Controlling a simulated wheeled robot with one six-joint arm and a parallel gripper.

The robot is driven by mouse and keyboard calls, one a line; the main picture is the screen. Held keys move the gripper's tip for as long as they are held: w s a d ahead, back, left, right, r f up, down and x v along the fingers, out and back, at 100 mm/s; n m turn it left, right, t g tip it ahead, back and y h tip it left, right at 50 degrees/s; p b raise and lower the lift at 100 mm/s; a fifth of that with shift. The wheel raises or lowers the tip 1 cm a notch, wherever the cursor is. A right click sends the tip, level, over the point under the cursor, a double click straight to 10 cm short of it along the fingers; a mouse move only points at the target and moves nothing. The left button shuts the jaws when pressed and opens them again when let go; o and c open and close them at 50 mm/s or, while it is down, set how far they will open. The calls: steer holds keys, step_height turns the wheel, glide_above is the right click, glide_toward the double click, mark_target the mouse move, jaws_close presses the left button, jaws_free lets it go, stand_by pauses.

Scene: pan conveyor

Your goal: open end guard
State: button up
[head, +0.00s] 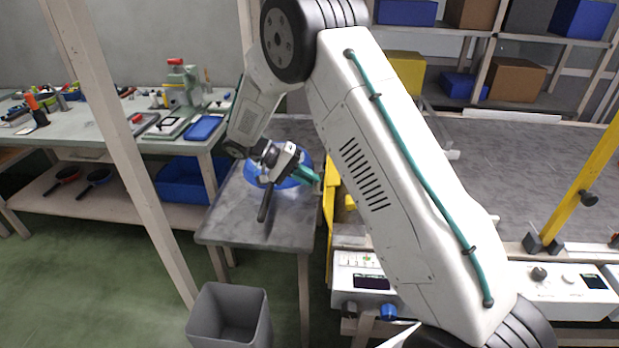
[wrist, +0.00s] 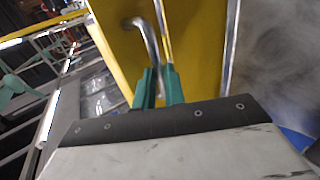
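The end guard is a yellow panel (wrist: 195,40) that fills the upper middle of the wrist view. In the head view a yellow strip of it (head: 331,215) shows at the conveyor's near end, partly behind my arm. A bent metal handle (wrist: 147,33) stands out from the panel. My gripper (wrist: 160,75) has its two teal fingers close together, with the lower part of the handle between them. My gripper also shows in the head view (head: 314,178), pointing right toward the guard. The exact contact on the handle is small and partly hidden.
A grey metal table (head: 225,220) with a blue round thing (head: 290,178) on it stands beside the guard. A grey bin (head: 230,318) stands in front. Conveyor control boxes (head: 362,280) and a yellow post (head: 585,190) are at right. A workbench (head: 90,135) is at left.

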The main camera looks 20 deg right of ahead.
steer(key=o, duration=0.4)
steer(key=shift+a+f, duration=0.3)
steer(key=shift+f, duration=0.3)
steer(key=shift+r, duration=0.15)
steer(key=shift+w+d+r, duration=0.1)
steer(key=shift+d, duration=0.05)
steer(key=v, duration=0.7)
steer(key=shift+w+a+r, duration=0.15)
steer(key=shift+a, duration=0.2)
